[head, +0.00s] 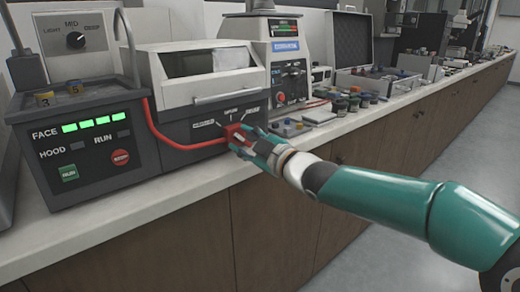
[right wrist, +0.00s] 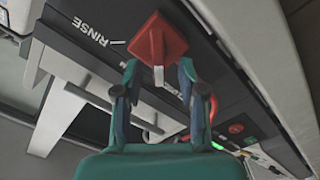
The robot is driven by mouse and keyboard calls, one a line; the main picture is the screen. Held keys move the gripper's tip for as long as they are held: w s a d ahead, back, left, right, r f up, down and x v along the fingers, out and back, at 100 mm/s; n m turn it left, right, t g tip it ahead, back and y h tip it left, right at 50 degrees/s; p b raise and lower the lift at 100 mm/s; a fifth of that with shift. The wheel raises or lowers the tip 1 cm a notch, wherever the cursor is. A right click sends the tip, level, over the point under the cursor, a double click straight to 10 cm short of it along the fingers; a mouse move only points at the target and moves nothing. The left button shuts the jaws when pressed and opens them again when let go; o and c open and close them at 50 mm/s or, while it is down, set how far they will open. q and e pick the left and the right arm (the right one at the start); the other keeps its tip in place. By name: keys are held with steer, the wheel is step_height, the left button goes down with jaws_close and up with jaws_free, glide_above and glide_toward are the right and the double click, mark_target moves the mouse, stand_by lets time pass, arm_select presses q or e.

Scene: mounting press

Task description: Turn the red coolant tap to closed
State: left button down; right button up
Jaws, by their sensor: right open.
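The red coolant tap (head: 234,132) sits on the dark front panel of the machine in the middle of the head view, partly covered by my gripper. In the right wrist view the tap (right wrist: 160,38) is a red square knob with a pale pointer directed down toward my gripper. My right gripper (head: 243,143) is at the tap. The right wrist view shows its two fingers (right wrist: 158,76) open, spread to either side of the pointer, with the red knob body just beyond the tips. Contact cannot be told. My left gripper is not in view.
A "RINSE" label (right wrist: 90,32) is beside the tap; other labels are too small or covered. A red hose (head: 170,140) runs left of the tap. A control box (head: 90,150) with green lights stands left. Jars (head: 352,103) and small parts crowd the bench to the right.

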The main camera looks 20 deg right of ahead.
steer(key=v, duration=1.1)
steer(key=shift+s+f, duration=0.1)
